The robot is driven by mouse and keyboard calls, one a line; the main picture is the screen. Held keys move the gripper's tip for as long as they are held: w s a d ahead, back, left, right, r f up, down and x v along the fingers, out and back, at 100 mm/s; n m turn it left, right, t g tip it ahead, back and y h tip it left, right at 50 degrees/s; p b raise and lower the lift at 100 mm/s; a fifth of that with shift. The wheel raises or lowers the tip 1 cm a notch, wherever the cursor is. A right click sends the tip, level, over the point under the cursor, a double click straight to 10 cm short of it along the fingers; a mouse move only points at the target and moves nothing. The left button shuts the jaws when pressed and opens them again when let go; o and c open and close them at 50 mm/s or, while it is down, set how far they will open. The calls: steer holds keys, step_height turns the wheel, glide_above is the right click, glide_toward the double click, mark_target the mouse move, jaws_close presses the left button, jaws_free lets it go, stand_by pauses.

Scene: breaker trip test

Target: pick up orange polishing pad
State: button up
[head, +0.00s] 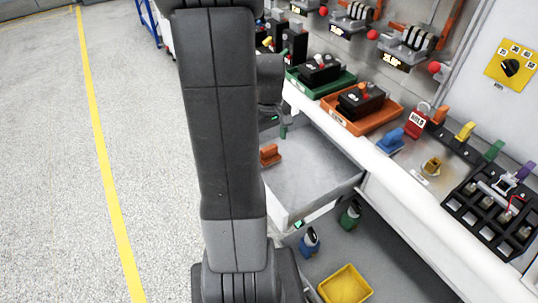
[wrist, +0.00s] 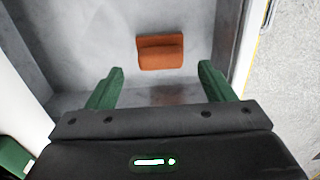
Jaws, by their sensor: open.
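The orange polishing pad (head: 270,155) lies in an open grey drawer (head: 335,180), partly hidden behind my arm in the head view. In the wrist view the pad (wrist: 160,50) lies flat on the drawer floor, with a raised ridge across it. My gripper (wrist: 161,69) is open and empty. Its two green fingers are spread wider than the pad, and the pad appears just beyond the fingertips, between their lines. In the head view my gripper (head: 283,132) is mostly hidden by my arm, with one green fingertip showing over the drawer.
A bench with an orange tray (head: 346,125), a green tray (head: 300,86), a blue block (head: 391,139) and a black rack (head: 490,215) stands right of the drawer. A yellow bin (head: 345,285) and blue and green bottles are on the floor below. Drawer walls surround the pad.

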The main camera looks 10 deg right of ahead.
mark_target(269, 147)
steer(key=shift+f, duration=2.4)
steer(key=c, duration=0.9)
steer(key=shift+c, duration=0.2)
steer(key=shift+r, duration=0.1)
step_height(269, 147, up, 10)
steer(key=shift+s+f, duration=0.1)
